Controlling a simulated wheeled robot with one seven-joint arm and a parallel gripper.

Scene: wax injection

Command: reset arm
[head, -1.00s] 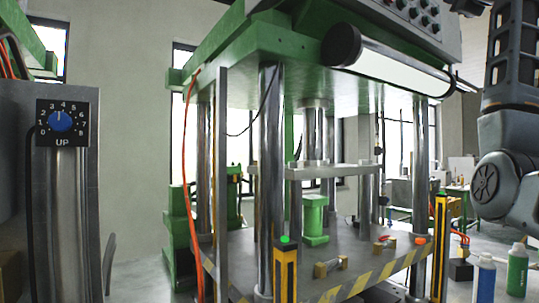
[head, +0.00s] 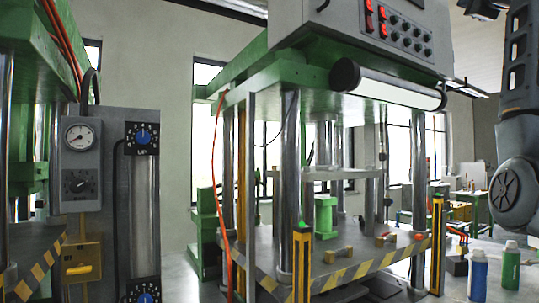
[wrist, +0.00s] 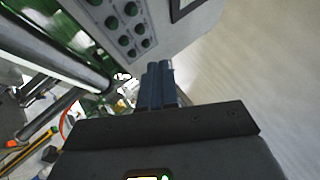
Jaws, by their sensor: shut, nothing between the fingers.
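My arm is raised at the right edge of the head view, in front of the right side of the press; its gripper end is not clearly seen there. In the wrist view my gripper (wrist: 158,84) points toward the press control panel (wrist: 128,28). Its dark fingers are together with nothing between them. The same control panel (head: 400,45), with red switches and dark knobs, sits on top of the green press (head: 300,70) in the head view. The fingers look apart from the panel.
A blue bottle (head: 478,275) and a green bottle (head: 510,266) stand at lower right. A yellow post (head: 302,265) stands at the striped press table (head: 345,272). A gauge box (head: 80,165) and a blue dial (head: 143,136) are at left. Pale floor or wall fills the wrist view's right.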

